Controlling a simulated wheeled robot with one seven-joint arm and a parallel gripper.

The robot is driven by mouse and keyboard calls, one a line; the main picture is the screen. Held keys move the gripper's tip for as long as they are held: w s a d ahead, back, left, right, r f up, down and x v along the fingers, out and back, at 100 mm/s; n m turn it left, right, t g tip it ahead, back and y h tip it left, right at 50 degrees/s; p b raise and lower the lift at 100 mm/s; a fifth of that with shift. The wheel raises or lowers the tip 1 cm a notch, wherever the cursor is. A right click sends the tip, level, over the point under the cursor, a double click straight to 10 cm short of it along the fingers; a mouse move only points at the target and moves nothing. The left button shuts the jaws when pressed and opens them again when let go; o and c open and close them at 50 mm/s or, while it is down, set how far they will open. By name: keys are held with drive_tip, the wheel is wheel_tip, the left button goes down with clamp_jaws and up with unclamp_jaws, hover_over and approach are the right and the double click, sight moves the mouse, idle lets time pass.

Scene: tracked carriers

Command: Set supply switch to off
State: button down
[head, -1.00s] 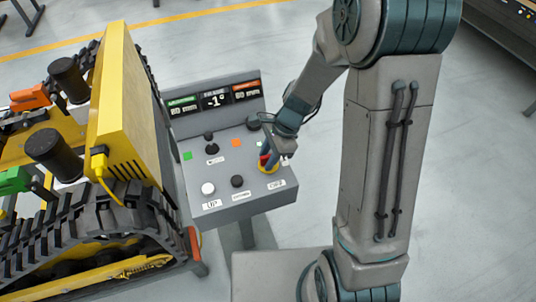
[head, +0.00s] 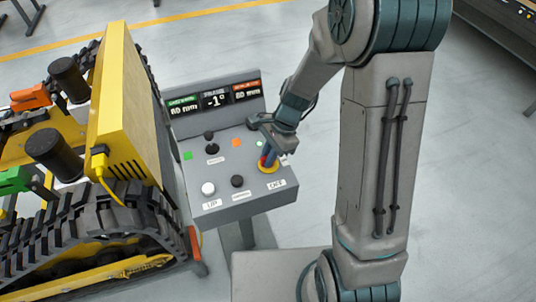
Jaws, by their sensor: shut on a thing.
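The supply switch looks to be the red knob on a yellow round base (head: 268,169) at the right front of the grey control panel (head: 225,195). My gripper (head: 268,158) points down onto it from above and is shut on the red knob. The fingers hide most of the knob, so its exact angle cannot be told. The small label below the switch is too blurred to read surely.
A display (head: 214,100) stands behind. A yellow tracked carrier (head: 120,100) is close on the left. Floor at right is clear.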

drive_tip(key=n+g+h, duration=0.1)
drive_tip(key=n, duration=0.3)
drive_tip(key=shift+n, duration=0.3)
drive_tip(key=n+g+h, duration=0.1)
drive_tip(key=n, duration=0.2)
drive_tip(key=shift+n, duration=0.4)
drive_tip(key=n+h+b, duration=0.1)
drive_tip(key=n, duration=0.2)
drive_tip(key=shift+h, duration=0.3)
drive_tip(key=shift+n+h, duration=0.7)
drive_tip(key=shift+n, duration=1.4)
drive_tip(key=c, duration=1.5)
unclamp_jaws()
